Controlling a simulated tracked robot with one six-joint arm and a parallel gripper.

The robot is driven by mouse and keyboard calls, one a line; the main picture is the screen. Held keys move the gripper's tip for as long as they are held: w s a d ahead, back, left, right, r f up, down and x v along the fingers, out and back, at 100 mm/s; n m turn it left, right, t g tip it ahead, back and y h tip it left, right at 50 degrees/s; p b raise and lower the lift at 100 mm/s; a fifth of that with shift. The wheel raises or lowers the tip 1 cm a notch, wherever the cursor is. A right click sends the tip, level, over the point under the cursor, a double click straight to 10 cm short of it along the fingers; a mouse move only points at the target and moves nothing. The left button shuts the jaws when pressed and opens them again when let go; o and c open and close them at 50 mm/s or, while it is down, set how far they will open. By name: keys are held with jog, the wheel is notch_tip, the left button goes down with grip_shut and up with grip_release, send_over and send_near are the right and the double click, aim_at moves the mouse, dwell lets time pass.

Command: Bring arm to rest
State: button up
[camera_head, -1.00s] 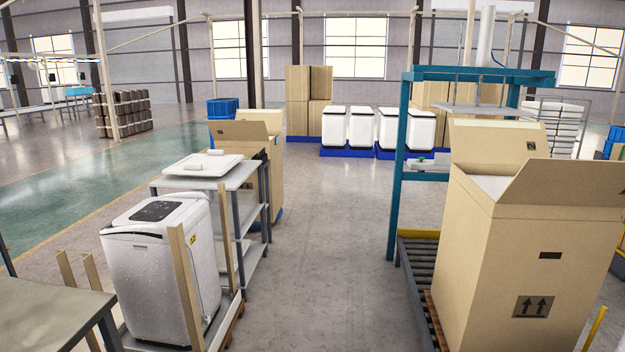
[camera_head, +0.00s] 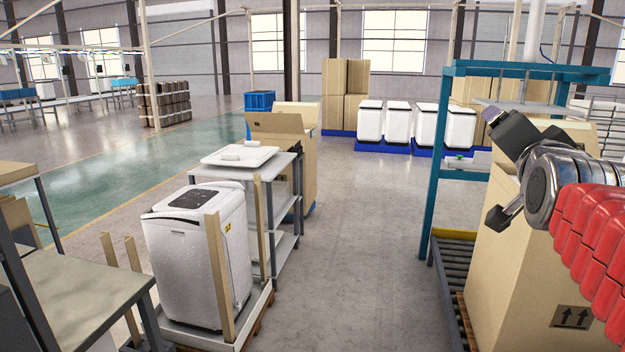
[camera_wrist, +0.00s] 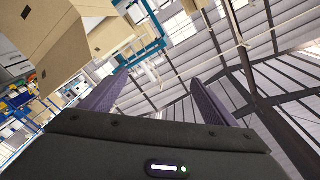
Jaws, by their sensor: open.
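My arm (camera_head: 590,230), with red segments and a shiny metal joint, reaches into the right side of the head view. It is raised in front of a tall cardboard carton (camera_head: 520,290) and hides part of it. Dark parts show at its end, but I cannot make out the fingers there. In the wrist view my gripper (camera_wrist: 158,80) has its two dark fingers spread apart, with nothing between them. The wrist camera looks up at a tilted view of the roof beams, with cartons at upper left.
A teal frame (camera_head: 435,170) and a roller conveyor (camera_head: 450,290) stand at right. A white washing machine (camera_head: 200,255) stands on a pallet at left, beside a grey shelf cart (camera_head: 285,205). A table (camera_head: 90,290) is at front left. The middle floor is clear.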

jog(key=s+a+f+n+g+y, duration=0.25)
jog(key=a+f, duration=0.35)
jog(key=f, duration=0.4)
jog(key=s+a+f+n+g+y, duration=0.2)
jog(key=s+a+f+n+g, duration=0.15)
jog(key=a+f, duration=0.4)
jog(key=s+a+f+n+g+y, duration=0.1)
jog(key=s+a+f+n+g, duration=0.1)
jog(key=s+f, duration=0.5)
jog(key=s+a+f+n+g+y, duration=0.1)
jog(key=s+a+f+n+g, duration=0.2)
jog(key=s+f, duration=0.4)
notch_tip(320, 180, down, 4)
jog(key=shift+s+a+n, duration=0.2)
jog(key=shift+a+n, duration=0.2)
jog(key=shift+n, duration=0.3)
